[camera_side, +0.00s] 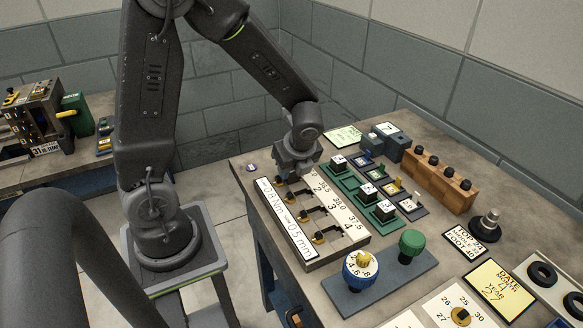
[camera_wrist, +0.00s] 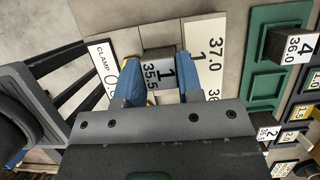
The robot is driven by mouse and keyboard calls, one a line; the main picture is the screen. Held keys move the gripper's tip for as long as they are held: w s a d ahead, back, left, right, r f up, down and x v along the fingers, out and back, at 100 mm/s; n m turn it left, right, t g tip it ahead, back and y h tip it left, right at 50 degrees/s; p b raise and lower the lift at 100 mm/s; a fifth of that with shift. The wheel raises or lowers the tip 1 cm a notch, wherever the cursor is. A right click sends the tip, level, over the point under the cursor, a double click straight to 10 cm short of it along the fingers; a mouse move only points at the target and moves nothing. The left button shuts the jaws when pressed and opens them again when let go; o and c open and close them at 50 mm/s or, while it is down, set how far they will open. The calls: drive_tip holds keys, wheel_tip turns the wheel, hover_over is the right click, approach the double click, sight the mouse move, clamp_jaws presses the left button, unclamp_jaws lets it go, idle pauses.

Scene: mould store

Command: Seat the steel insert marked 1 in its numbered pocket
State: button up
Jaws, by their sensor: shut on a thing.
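My gripper (camera_wrist: 161,80) has blue fingers shut on the steel insert marked 1 (camera_wrist: 160,66), whose label reads 1 and 35.5. In the side view my gripper (camera_side: 298,165) is over the far end of the pocket board (camera_side: 322,262) and hides the insert. The board's label strip beside the gripper (camera_wrist: 203,45) reads 37.0 and 1 in the wrist view. The side view shows further pockets numbered 2, 3 and 4 along the board. The pocket under the insert is hidden, and I cannot tell whether the insert touches it.
A green tray (camera_wrist: 262,86) with several marked inserts stands right of the board. Shims lie beyond it. A wooden block (camera_side: 440,178) with black knobs stands farther right. A blue dial (camera_side: 360,270) and a green knob (camera_side: 412,243) stand at the board's near end.

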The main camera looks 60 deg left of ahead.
drive_tip(key=o, duration=1)
drive_tip(key=shift+o, duration=0.8)
drive_tip(key=shift+s, duration=0.1)
drive_tip(key=shift+f, duration=0.1)
drive_tip(key=shift+c, duration=1.4)
